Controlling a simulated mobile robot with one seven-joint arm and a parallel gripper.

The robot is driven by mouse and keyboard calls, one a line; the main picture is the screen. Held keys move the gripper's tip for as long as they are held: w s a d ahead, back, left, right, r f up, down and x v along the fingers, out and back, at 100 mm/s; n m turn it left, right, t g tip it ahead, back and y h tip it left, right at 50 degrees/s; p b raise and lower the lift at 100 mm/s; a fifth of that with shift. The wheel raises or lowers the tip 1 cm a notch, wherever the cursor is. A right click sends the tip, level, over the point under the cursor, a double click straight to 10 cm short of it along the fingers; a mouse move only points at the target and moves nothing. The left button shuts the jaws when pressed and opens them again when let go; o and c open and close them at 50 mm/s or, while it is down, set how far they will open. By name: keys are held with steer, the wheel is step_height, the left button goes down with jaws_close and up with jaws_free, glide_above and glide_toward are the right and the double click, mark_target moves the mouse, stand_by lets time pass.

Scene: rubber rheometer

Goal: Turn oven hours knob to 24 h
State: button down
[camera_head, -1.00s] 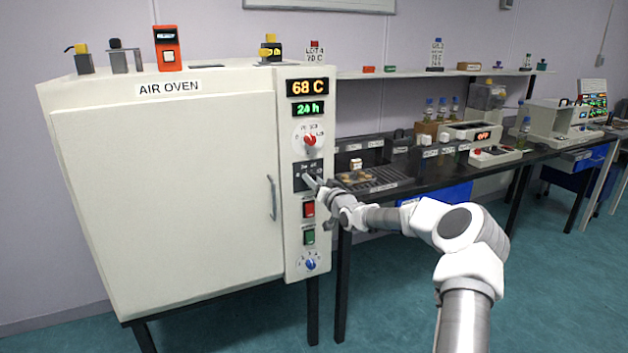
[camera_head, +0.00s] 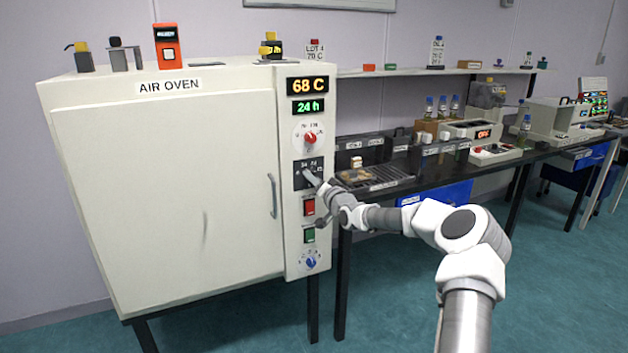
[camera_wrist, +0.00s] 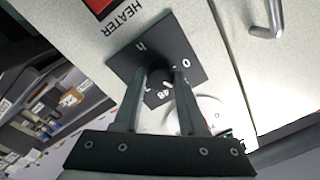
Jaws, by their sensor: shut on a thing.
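The hours knob (camera_wrist: 160,82) is dark and sits on a dark square dial plate (camera_wrist: 130,58) with white marks, "h", "0" and "48" among them. In the head view the plate (camera_head: 300,184) is on the oven's control panel, below the temperature knob. My gripper (camera_wrist: 162,72) has a finger on each side of the knob and is shut on it. In the head view my gripper (camera_head: 314,181) reaches the plate from the lower right. The green display (camera_head: 308,107) above reads 24 h. The fingers hide much of the knob, so its pointer cannot be read.
The air oven (camera_head: 165,200) has a closed door with a handle (camera_head: 272,197). The red temperature knob (camera_head: 310,138) is above the plate. Red (camera_head: 309,207) and green (camera_head: 309,235) switches and a blue knob (camera_head: 311,262) are below. A dark bench (camera_head: 400,180) with equipment stands at right.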

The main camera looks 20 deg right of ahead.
steer(key=shift+c, duration=2.3)
jaws_free()
steer(key=s+d+p, duration=0.1)
steer(key=s+p, duration=0.2)
steer(key=s, duration=1.4)
steer(key=shift+s+f, duration=0.2)
steer(key=shift+f, duration=0.15)
